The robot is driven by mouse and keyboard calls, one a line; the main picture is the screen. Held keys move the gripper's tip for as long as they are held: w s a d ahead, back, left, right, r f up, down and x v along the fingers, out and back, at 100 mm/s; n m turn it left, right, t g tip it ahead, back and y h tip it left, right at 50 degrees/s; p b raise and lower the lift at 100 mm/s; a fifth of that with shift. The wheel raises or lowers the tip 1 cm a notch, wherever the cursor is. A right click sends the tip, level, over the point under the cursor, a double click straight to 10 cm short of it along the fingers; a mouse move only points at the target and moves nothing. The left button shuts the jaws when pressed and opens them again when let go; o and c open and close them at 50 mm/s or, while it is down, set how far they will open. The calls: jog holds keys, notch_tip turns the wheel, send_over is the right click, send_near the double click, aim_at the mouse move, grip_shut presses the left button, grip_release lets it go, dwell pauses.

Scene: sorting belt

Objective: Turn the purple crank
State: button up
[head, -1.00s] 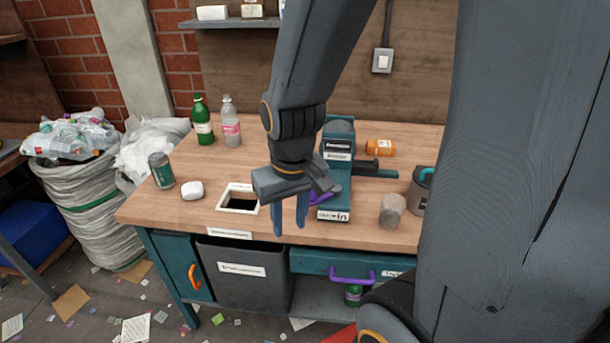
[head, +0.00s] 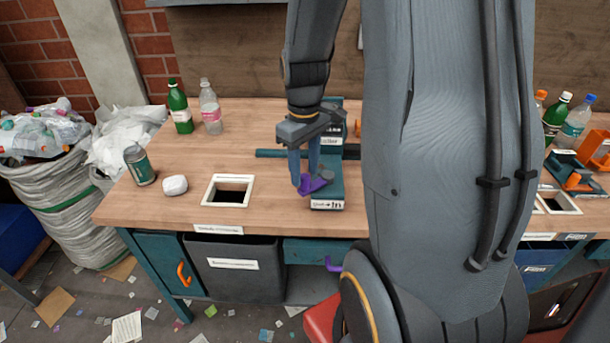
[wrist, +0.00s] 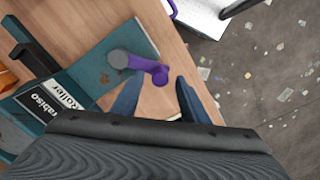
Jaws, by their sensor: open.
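The purple crank (head: 315,184) is on the front part of a teal roller machine (head: 329,190) on the wooden workbench. In the wrist view the crank (wrist: 148,67) runs from a grey hub to a round purple knob. My gripper (head: 304,180) is open and points down at the crank. In the wrist view its blue fingers (wrist: 156,98) stand apart, with the knob just beyond their tips and roughly between them. I cannot tell whether either finger touches the crank.
A square framed opening (head: 228,177) lies in the bench left of the machine. A white lump (head: 174,185), a can (head: 140,166) and bottles (head: 180,107) stand farther left. A second bench with bottles and an orange-handled device (head: 580,183) is at the right.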

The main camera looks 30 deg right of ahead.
jog(key=shift+f, duration=1.35)
grip_shut()
